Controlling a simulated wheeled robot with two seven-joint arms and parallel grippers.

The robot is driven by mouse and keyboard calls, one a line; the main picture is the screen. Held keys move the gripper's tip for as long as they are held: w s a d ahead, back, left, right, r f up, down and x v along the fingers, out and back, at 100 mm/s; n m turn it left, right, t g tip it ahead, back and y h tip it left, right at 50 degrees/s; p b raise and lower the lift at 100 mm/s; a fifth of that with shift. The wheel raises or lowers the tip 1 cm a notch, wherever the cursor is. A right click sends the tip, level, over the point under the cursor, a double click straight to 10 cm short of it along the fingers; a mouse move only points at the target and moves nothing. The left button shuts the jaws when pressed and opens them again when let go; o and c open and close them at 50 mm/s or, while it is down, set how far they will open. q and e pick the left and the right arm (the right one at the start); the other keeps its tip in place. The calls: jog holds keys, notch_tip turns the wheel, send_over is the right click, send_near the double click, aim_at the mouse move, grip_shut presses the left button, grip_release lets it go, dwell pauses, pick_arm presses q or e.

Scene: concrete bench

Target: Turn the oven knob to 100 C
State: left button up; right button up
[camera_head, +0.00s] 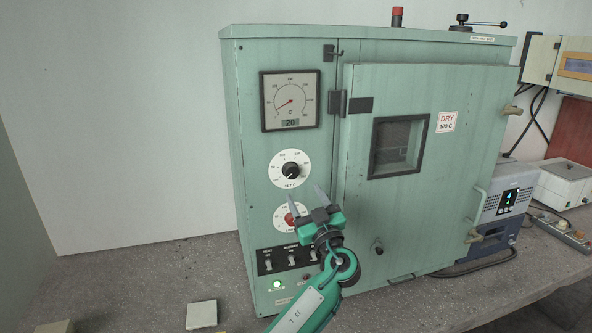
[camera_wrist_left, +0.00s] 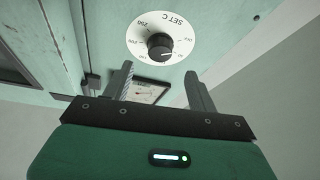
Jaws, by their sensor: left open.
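The black oven knob (camera_head: 291,170) sits at the centre of a white "SET C" dial (camera_head: 276,176) on the green oven's front, below a square gauge (camera_head: 290,100) whose digits read 20. In the left wrist view the knob (camera_wrist_left: 160,46) is upside down, with a white mark towards the lower right; the exact setting is too small to read surely. My left gripper (camera_head: 329,186) is open and empty, right of and a little below the knob. In its wrist view the open fingers (camera_wrist_left: 158,70) lie below the knob, apart from it. My right gripper is not in view.
A red knob (camera_head: 290,218) sits just below, partly behind my gripper. A black switch panel (camera_head: 268,263) is lower down. The oven door (camera_head: 430,190) with a window and a "DRY 100 C" label (camera_head: 447,122) is to the right. A pale block (camera_head: 201,315) lies on the bench.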

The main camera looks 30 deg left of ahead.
aim_at(293, 175)
pick_arm(q)
jog(key=p+x, duration=0.3)
jog(key=x, duration=0.3)
jog(key=shift+r, duration=0.15)
jog(key=shift+w+a+r, duration=0.1)
jog(key=shift+w+a, duration=0.3)
jog(key=shift+a, duration=0.15)
jog(key=c, duration=1)
